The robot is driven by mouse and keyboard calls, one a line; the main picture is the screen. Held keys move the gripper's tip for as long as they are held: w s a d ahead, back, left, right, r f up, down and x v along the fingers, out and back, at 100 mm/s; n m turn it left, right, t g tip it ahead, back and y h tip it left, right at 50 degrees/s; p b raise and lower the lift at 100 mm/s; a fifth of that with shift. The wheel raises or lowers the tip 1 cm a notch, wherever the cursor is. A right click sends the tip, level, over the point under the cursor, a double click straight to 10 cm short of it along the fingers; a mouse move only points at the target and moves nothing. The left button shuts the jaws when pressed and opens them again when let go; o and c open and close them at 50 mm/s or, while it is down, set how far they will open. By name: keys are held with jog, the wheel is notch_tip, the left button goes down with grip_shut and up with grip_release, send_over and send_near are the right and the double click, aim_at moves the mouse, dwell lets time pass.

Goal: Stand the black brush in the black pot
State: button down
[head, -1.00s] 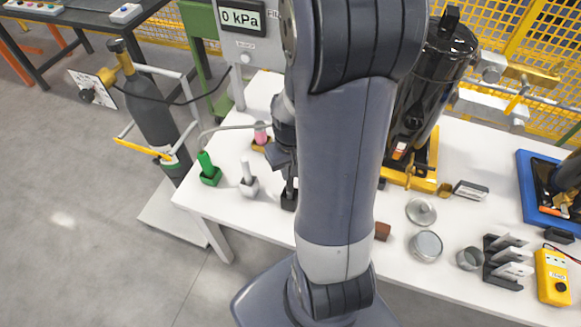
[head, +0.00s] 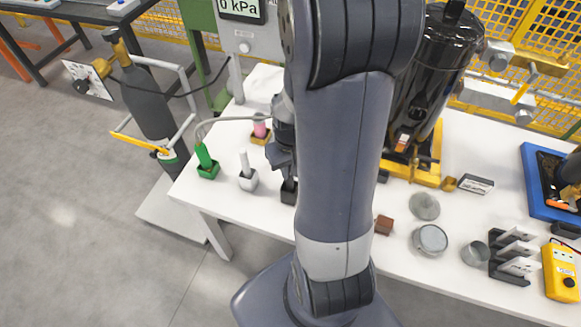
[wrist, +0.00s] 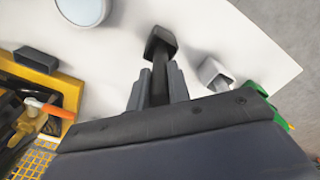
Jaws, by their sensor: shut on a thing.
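The black pot (head: 289,194) stands on the white table behind my arm's left edge, right of the white pot. My gripper (head: 285,165) is above it, partly hidden by my arm. In the wrist view, my gripper (wrist: 158,88) is shut on the black brush (wrist: 158,80), a dark shaft between the two grey fingers. The brush's far end meets the black pot (wrist: 161,40). It looks upright over or in the pot; how deep it sits, I cannot tell.
A white pot (head: 248,182) and a green pot (head: 208,171), each with a matching brush, stand to the left. A brown block (head: 384,225) and round tins (head: 431,239) lie to the right.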

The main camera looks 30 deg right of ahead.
jog(key=shift+f+b, duration=0.45)
jog(key=shift+f, duration=0.15)
jog(key=c, duration=1.3)
grip_release()
jog(key=shift+o, duration=0.2)
notch_tip(320, 180, up, 11)
jog(key=shift+s+f+p, duration=0.1)
jog(key=shift+p, duration=0.35)
notch_tip(320, 180, down, 10)
